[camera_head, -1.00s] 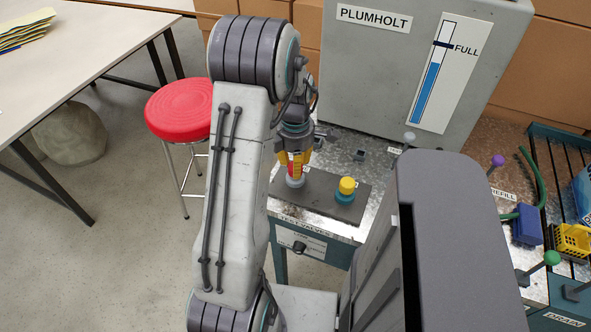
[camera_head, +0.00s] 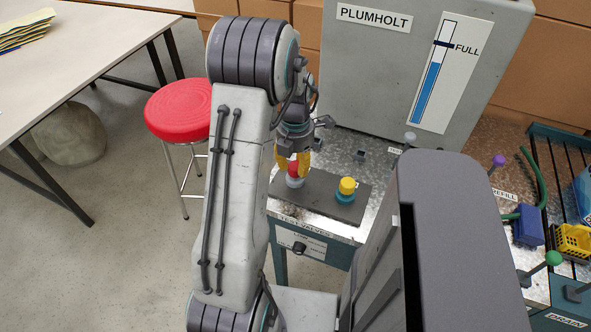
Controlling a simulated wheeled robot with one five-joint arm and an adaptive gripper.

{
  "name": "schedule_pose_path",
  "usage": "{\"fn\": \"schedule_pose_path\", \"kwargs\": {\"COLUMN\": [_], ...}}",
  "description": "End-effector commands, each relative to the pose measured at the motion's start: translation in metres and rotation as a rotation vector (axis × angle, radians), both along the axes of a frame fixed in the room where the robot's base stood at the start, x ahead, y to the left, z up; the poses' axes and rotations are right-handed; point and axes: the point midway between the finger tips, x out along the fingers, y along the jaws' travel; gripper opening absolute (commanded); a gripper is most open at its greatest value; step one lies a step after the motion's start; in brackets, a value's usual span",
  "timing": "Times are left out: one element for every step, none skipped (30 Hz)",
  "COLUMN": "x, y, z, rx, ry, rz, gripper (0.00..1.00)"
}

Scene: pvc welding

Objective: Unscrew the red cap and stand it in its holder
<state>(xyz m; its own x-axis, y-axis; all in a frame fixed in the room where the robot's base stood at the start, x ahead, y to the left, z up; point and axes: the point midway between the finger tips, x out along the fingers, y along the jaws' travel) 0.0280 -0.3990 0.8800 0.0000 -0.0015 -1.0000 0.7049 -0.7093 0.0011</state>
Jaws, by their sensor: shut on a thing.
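The red cap (camera_head: 293,170) sits at the left end of the dark plate, on top of a pale grey fitting (camera_head: 294,182). My gripper (camera_head: 293,165) has yellow fingers and points down over the cap. Its fingers are shut on the red cap, one on each side. Part of the cap is hidden by the fingers and my arm. I cannot tell whether the cap is still threaded on the fitting. I cannot make out the cap's holder.
A yellow cap (camera_head: 347,185) on a teal base stands at the right of the same dark plate (camera_head: 320,192). The grey PLUMHOLT tank (camera_head: 375,70) rises behind. A red stool (camera_head: 183,108) stands to the left. Green-knobbed and purple-knobbed levers are at the right.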

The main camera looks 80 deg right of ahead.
Motion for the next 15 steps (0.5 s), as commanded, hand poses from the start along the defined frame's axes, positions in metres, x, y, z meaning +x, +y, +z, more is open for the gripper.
{"fn": "schedule_pose_path", "kwargs": {"x": [0.0000, 0.0000, 0.0000, 0.0000, 0.0000, 0.0000, 0.0000, 0.0001, 0.0001, 0.0000, 0.0000, 0.0000, 0.0000, 0.0000, 0.0000], "y": [0.0020, 0.0020, 0.0020, 0.0020, 0.0020, 0.0020, 0.0020, 0.0020, 0.0020, 0.0021, 0.0021, 0.0021, 0.0021, 0.0021, 0.0021], "z": [-0.0023, -0.0023, -0.0023, -0.0023, -0.0023, -0.0023, -0.0023, -0.0023, -0.0023, -0.0023, -0.0024, -0.0024, -0.0025, -0.0026, -0.0027], "rx": [0.008, 0.008, 0.008, 0.008, 0.008, 0.008, 0.008, 0.008, 0.008, 0.008, 0.008, 0.008, 0.008, 0.008, 0.008], "ry": [-0.001, -0.001, -0.001, -0.001, -0.001, -0.001, -0.001, -0.001, -0.001, -0.001, -0.001, -0.001, -0.001, -0.001, -0.001], "rz": [0.013, 0.018, 0.023, 0.025, 0.025, 0.025, 0.024, 0.024, 0.024, 0.024, 0.026, 0.033, 0.044, 0.060, 0.089], "gripper": [0.00, 0.00, 0.00, 0.00, 0.00, 0.00, 0.00, 0.00, 0.00, 0.00, 0.00, 0.00, 0.00, 0.00, 0.00]}}
